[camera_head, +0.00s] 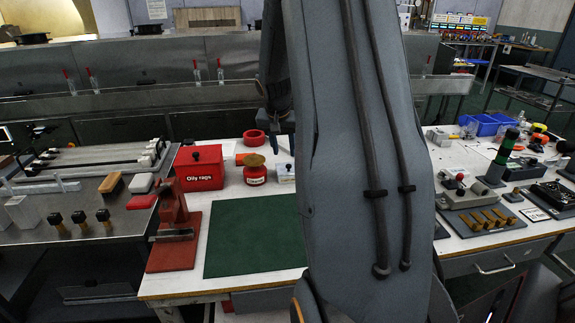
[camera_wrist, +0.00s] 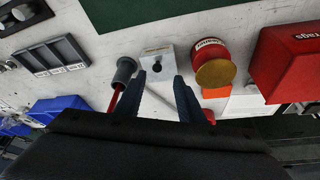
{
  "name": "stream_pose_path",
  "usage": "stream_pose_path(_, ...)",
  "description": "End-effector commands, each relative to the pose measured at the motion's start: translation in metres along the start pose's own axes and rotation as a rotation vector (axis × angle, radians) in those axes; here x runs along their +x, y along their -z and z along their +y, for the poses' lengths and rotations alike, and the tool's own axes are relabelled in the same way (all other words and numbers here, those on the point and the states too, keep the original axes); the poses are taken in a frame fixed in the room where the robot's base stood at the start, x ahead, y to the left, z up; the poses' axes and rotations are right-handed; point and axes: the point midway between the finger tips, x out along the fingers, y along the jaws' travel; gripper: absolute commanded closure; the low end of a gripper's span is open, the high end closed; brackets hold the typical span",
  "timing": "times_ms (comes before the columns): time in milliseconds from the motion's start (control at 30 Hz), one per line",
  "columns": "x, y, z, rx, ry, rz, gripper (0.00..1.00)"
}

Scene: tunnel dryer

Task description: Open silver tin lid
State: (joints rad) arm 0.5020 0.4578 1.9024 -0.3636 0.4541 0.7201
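The silver tin (camera_head: 286,177) is a small pale metal box with a dark knob on its lid. It stands on the white bench just right of a red tin, its lid on. In the wrist view the silver tin (camera_wrist: 157,52) sits just beyond my fingertips, with the dark knob (camera_wrist: 157,68) between them in the picture. My gripper (camera_wrist: 159,78) is open and empty, its two dark fingers apart. In the head view my gripper (camera_head: 281,130) hangs above and behind the tin, partly hidden by my arm. Contact with the knob cannot be seen.
The red tin with a brown lid (camera_head: 255,169) and a red oily rags box (camera_head: 199,168) stand to the left. A green mat (camera_head: 254,236) lies clear in front.

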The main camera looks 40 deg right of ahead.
Motion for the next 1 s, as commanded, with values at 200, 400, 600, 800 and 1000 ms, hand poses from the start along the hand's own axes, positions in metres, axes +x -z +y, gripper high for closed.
stream_pose_path(200,0.023,0.008,0.006,0.023,-0.006,0.005,0.65)
stream_pose_path(400,0.053,0.008,0.007,0.023,-0.006,0.005,0.65)
stream_pose_path(600,0.074,0.008,0.006,0.022,-0.006,0.006,0.65)
stream_pose_path(800,0.081,0.008,0.006,0.022,-0.004,0.008,0.65)
stream_pose_path(1000,0.081,0.008,0.006,0.021,-0.004,0.008,0.65)
